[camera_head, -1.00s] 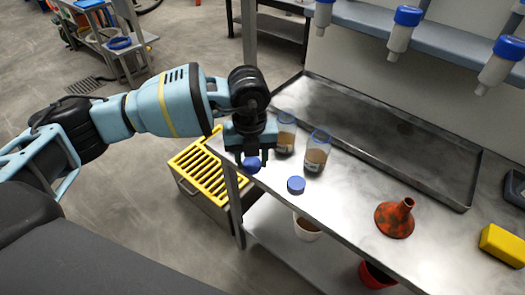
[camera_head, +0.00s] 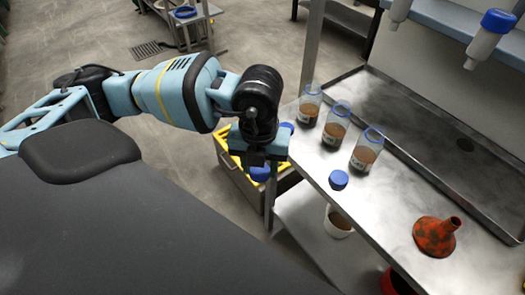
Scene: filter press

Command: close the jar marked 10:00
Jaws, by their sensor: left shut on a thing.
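Three clear jars of brown contents stand upright in a row on the steel table: a left jar (camera_head: 309,105), a middle jar (camera_head: 336,125) and a right jar (camera_head: 366,152). Each has a blue rim and appears lidless. Their labels are too small to read, so I cannot tell which is marked 10:00. My left gripper (camera_head: 262,168) points down just off the table's left end, shut on a blue lid (camera_head: 260,174). Another blue lid (camera_head: 339,180) lies on the table in front of the right jar. My right gripper is out of view.
An orange-red funnel (camera_head: 436,236) stands on the table at right. A yellow-grated bin (camera_head: 232,160) stands on the floor behind my left gripper. A blue item (camera_head: 287,127) shows partly behind my arm.

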